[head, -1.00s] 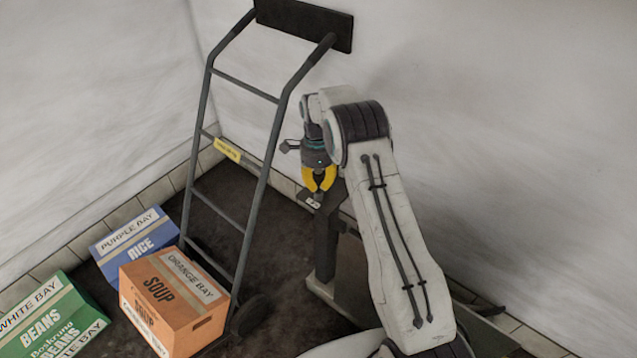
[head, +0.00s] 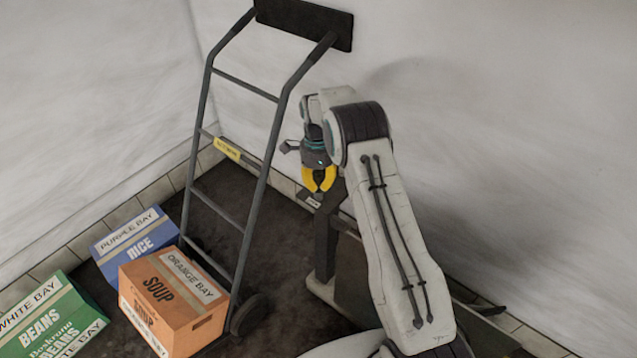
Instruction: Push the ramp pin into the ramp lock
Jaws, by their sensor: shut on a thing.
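My gripper (head: 319,188) points down with its yellow fingers closed, just above the top of a dark upright post (head: 327,235). I take the post to be part of the ramp lock. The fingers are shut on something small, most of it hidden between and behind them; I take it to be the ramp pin. A small grey piece with a pale mark (head: 312,200) shows right below the fingertips at the post's top. I cannot tell whether the pin sits inside the lock or only touches it.
A tall dark hand truck (head: 262,180) stands left of my gripper. An orange soup box (head: 165,295), a blue rice box (head: 135,238) and a green beans box (head: 50,315) lie at the lower left. White walls (head: 500,130) close off the back.

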